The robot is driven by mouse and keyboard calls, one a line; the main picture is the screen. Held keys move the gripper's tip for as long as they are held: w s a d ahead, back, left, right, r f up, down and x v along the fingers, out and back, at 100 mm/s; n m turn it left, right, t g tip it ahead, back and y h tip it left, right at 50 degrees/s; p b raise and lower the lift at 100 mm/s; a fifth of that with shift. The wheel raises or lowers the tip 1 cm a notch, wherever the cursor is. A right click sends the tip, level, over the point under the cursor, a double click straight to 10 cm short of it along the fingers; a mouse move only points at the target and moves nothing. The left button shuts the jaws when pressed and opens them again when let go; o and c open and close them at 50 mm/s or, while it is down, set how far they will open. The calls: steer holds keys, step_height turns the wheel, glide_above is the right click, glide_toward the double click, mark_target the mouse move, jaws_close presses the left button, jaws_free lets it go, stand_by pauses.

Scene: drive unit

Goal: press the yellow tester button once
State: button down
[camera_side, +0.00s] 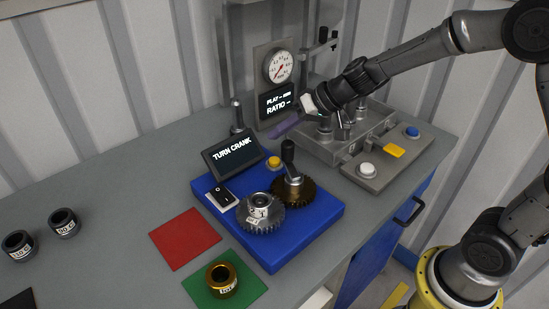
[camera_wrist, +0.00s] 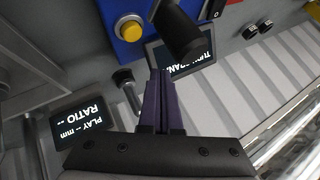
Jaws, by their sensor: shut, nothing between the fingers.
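The round yellow tester button (camera_side: 274,162) sits on the blue tester base (camera_side: 305,232), between the small screen and the crank. It also shows in the wrist view as a yellow dome in a pale collar (camera_wrist: 130,28). My gripper (camera_side: 274,135) is above and behind the base, with its purple fingers pointing left in the side view. In the wrist view the fingers (camera_wrist: 160,75) are shut together and empty, and the button is apart from them, beyond and slightly left of their tips. The screen (camera_side: 233,156) reads "TURN CRANK".
A black crank handle (camera_side: 288,154) stands close to the button, above the meshed gears (camera_side: 260,212). A gauge panel (camera_side: 278,68) stands behind. A grey fixture (camera_side: 335,135) and a button panel (camera_side: 385,160) are at right. Red (camera_side: 186,238) and green mats lie in front.

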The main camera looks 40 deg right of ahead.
steer(key=shift+r, duration=0.8)
steer(key=shift+r, duration=0.1)
step_height(320, 180, up, 10)
stand_by(0.6)
stand_by(1.7)
